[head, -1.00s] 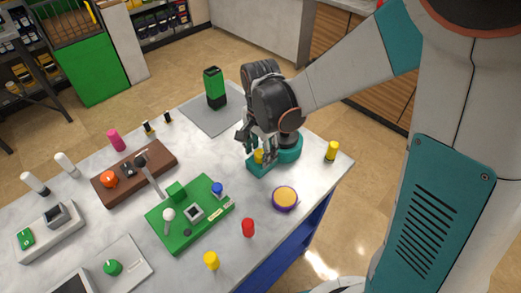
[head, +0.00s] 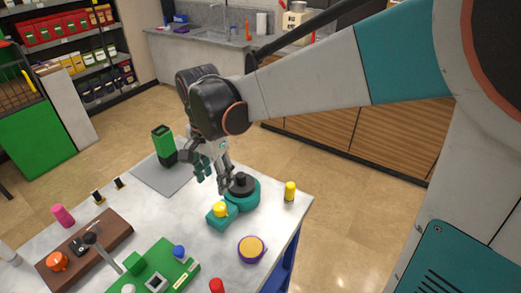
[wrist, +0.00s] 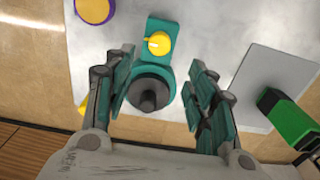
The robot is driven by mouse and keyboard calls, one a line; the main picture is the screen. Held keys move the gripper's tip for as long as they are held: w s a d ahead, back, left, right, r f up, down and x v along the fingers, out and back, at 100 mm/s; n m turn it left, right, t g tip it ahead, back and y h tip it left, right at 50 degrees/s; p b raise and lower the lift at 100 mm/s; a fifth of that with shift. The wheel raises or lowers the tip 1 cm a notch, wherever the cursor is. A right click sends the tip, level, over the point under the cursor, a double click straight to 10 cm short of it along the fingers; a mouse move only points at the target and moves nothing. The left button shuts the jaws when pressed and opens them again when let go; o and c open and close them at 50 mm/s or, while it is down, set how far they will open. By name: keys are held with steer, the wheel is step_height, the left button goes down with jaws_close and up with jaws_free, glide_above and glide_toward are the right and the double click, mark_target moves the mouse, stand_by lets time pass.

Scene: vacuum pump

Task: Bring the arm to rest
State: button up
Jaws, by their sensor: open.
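My gripper (head: 212,170) is open and empty, held above the far right part of the table. It hangs just beside and above the teal vacuum pump (head: 219,219), which has a yellow knob (head: 220,209) and a black round top (head: 241,184). In the wrist view my open gripper (wrist: 160,93) has its fingers on either side of the pump's black part (wrist: 150,94), with the yellow knob (wrist: 159,43) beyond. Nothing is between the fingertips; whether they touch the pump I cannot tell.
A green and black canister (head: 163,144) stands on a grey mat (head: 158,177) to the left. A yellow cylinder (head: 291,191) stands near the right edge. A purple and yellow disc (head: 251,249) and a green board (head: 165,262) lie nearer. Open floor lies beyond the table.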

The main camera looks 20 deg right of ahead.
steer(key=shift+s+r, duration=0.15)
steer(key=shift+r, duration=0.25)
steer(key=s+d+r+n+t, duration=0.3)
steer(key=s+d+n+t, duration=0.4)
steer(key=s+d+n, duration=0.3)
steer(key=shift+s+r+n, duration=0.2)
steer(key=shift+s+n, duration=0.5)
steer(key=shift+s, duration=0.95)
